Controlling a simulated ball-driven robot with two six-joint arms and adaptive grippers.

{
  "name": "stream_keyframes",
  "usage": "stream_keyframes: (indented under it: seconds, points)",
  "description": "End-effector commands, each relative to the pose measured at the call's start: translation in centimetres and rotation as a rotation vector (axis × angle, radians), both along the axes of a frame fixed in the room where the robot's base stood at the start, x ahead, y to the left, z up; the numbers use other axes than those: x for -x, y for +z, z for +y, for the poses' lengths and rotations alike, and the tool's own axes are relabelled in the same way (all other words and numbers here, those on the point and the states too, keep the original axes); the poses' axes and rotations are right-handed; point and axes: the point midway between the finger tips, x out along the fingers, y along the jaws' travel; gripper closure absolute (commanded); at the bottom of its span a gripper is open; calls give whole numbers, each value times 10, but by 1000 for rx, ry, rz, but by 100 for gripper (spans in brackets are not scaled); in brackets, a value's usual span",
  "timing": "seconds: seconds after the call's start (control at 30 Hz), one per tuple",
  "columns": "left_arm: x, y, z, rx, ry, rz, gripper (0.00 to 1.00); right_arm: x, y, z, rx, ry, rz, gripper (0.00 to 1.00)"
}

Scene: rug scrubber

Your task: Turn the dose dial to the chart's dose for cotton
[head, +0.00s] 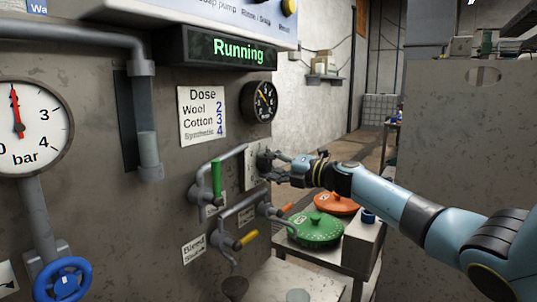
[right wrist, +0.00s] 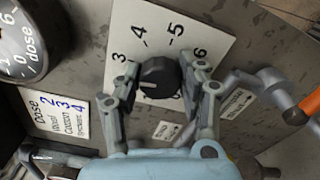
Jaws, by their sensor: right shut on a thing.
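The dose dial is a black round knob (right wrist: 157,77) on a white plate (right wrist: 170,32) with the numbers 3, 4, 5 and 6 legible around it. My right gripper (right wrist: 158,84) is shut on the knob, one finger on each side. In the head view the gripper (head: 268,163) reaches the plate from the right and hides most of the knob. I cannot tell which number the knob points to. The dose chart (head: 202,116) reads Wool 2, Cotton 3, Synthetic 4. It also shows in the right wrist view (right wrist: 62,120). My left gripper is not in view.
A green-handled valve (head: 216,178) and a yellow-handled tap (head: 246,238) are close by. The display (head: 237,50) reads Running. Green (head: 316,230) and orange (head: 336,204) lidded pots stand under my right arm.

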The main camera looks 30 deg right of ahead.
Motion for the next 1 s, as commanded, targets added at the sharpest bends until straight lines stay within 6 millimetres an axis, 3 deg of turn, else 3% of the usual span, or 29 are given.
stream_keyframes:
  seconds: [0.1, 0.4, 1.0]
  points:
    - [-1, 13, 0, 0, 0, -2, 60, 0, 4, -1, -81, -3, 32, 93]
    - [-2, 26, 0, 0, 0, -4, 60, -1, 2, -2, -223, -4, 92, 93]
    - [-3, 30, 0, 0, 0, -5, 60, 0, 0, -2, -276, -3, 113, 93]
